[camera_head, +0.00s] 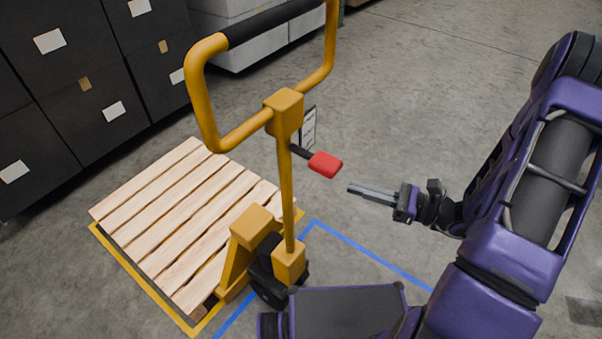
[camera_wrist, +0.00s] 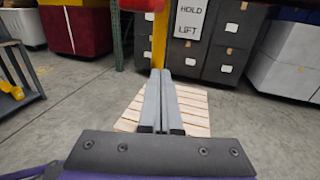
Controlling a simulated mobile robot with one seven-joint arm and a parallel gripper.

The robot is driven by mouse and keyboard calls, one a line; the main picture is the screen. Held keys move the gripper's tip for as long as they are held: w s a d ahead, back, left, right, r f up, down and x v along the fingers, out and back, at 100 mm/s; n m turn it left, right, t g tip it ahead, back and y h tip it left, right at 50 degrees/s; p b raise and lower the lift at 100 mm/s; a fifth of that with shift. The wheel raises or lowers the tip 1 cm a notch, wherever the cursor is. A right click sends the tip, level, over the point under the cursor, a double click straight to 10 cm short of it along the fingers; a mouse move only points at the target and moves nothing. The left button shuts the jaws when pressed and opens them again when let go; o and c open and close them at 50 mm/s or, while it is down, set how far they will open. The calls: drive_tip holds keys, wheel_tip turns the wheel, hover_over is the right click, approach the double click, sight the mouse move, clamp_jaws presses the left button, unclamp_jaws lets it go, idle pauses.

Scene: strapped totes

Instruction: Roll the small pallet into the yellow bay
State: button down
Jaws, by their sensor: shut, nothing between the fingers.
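In the wrist view, the closed fingers (camera_wrist: 161,78) point at the post, the red lever (camera_wrist: 142,5) is cut off above, and the pallet (camera_wrist: 195,105) is behind.
Blue floor tape (camera_head: 375,255) runs right of the jack. Black boxes (camera_head: 85,80) stand behind the pallet, and pale boxes (camera_head: 245,40) farther back. A "HOLD LIFT" sign (camera_wrist: 188,20) hangs by the post. A grey cart (camera_wrist: 20,80) is at the wrist view's left. Floor behind my gripper is clear.

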drive_tip(key=x, duration=1.3)
drive_tip(key=shift+b, duration=0.45)
drive_tip(key=shift+a, duration=0.1)
